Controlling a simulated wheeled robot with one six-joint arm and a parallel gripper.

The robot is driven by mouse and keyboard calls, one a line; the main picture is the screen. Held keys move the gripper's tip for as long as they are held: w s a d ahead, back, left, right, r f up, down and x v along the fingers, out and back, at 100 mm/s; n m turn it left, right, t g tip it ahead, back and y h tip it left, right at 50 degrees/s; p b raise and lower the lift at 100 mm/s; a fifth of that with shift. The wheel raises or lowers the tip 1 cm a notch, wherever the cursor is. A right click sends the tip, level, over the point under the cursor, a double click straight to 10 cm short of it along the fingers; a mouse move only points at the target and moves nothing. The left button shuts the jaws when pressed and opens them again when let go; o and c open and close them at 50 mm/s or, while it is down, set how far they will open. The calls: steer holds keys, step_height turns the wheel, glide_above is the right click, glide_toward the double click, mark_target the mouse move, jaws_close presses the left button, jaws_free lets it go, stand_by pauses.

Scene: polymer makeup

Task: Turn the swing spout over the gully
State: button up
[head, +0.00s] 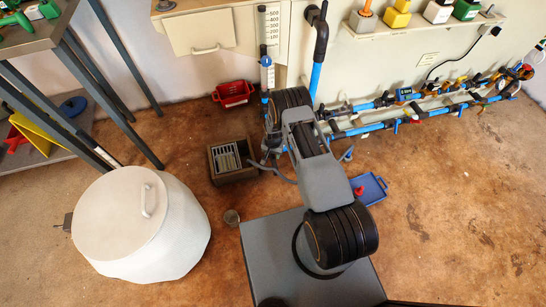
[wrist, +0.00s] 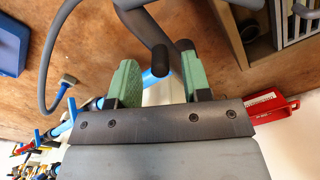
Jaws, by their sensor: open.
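My gripper is mostly hidden behind my arm in the head view. In the wrist view my gripper (wrist: 160,80) is open, with green pads on both fingers. A dark tube with a rounded black end (wrist: 159,58), which looks like the swing spout, reaches in between the fingertips; I cannot tell whether it touches either pad. A blue pipe section shows behind it. The gully, a brown box with a slatted grey grate (head: 232,160), stands on the floor just left of my arm. Its grate also shows at the upper right of the wrist view (wrist: 300,22).
A grey hose (wrist: 45,70) loops beside my gripper. A red tray (head: 233,93) lies behind the gully and a blue tray (head: 370,188) right of my arm. Blue pipes with valves (head: 440,105) run along the wall. A white lidded drum (head: 140,230) stands left.

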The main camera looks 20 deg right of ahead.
steer(key=shift+f, duration=0.8)
steer(key=shift+c, duration=0.2)
jaws_close()
